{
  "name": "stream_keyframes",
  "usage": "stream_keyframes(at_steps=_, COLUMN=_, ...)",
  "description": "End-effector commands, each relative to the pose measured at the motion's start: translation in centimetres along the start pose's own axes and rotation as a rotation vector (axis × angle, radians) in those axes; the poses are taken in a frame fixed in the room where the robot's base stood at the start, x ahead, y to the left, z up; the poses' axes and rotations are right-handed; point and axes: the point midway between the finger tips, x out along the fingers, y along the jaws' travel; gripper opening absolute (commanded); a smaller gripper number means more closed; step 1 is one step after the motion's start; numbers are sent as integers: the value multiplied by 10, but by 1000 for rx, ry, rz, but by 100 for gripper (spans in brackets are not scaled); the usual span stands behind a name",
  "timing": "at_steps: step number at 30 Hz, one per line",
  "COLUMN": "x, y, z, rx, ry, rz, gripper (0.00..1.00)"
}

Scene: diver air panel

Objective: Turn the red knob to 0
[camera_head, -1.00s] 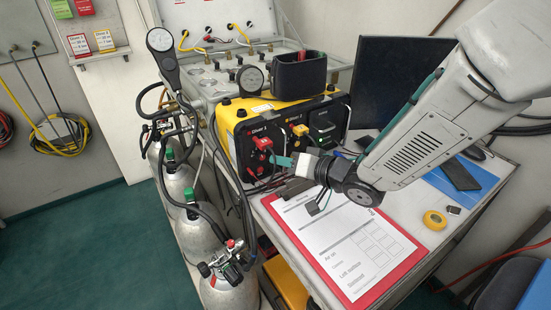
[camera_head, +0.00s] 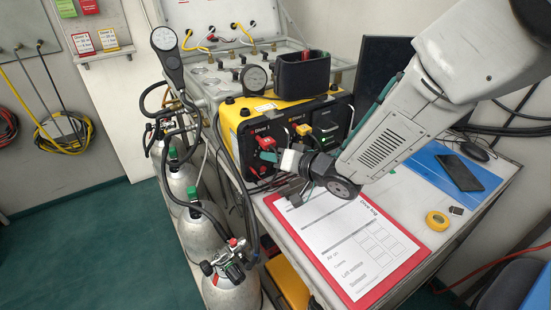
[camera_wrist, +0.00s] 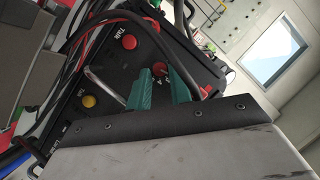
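Red knobs show on the front of the yellow-and-black diver panel (camera_head: 232,119). In the head view one red knob (camera_head: 266,143) sits high on the left unit, just above my gripper (camera_head: 269,156). In the wrist view a red knob with white marks (camera_wrist: 160,68) shows between and just beyond my gripper's green fingertips (camera_wrist: 156,74). Another red knob (camera_wrist: 127,41) lies above and left of it. My gripper is open, its fingers apart and close to the panel face. Whether they touch the knob, and the knob's setting, I cannot tell.
A yellow knob (camera_head: 303,130) is on the unit to the right. Dark hoses (camera_wrist: 130,20) run across the panel front close to my fingers. A red clipboard (camera_head: 418,247) with a paper form lies on the bench below. Grey cylinders (camera_head: 202,232) stand at the left.

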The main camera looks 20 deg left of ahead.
Motion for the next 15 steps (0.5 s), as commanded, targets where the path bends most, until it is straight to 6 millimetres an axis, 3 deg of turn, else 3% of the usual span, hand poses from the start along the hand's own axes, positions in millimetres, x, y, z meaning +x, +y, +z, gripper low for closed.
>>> stream_keyframes(at_steps=15, x=7, y=-3, z=1, rx=-44, ry=-4, rz=22, gripper=0)
